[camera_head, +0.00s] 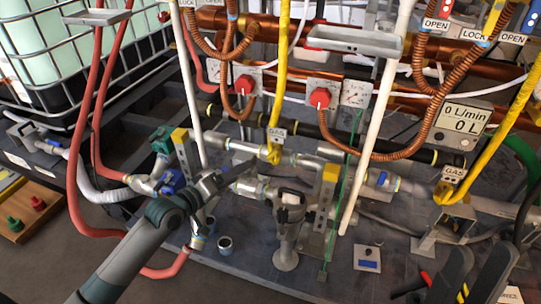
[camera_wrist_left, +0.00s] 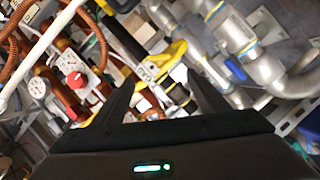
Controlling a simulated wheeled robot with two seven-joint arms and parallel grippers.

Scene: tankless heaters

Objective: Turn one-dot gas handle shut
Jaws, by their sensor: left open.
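Two yellow gas hoses run down to GAS labels; one label (camera_head: 278,134) is near the middle and one (camera_head: 454,174) is at the right. A yellow fitting (camera_head: 272,154) sits below the middle label. Dot marks are too small to read, so I cannot tell which handle is the one-dot one. My left gripper (camera_head: 238,172) reaches in beside the middle pipes, just left of and below that fitting. In the left wrist view its fingers (camera_wrist_left: 162,92) are apart, with a yellow part (camera_wrist_left: 165,62) beyond them. My right gripper (camera_head: 481,250) has its dark fingers apart at the lower right.
Red knobs (camera_head: 320,98) and copper pipes are above. A grey valve post (camera_head: 287,235) stands right of my left gripper. White upright pipes and red hoses (camera_head: 76,150) crowd the left. A flow meter (camera_head: 462,124) is at the right. Some grey floor plate is bare in front.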

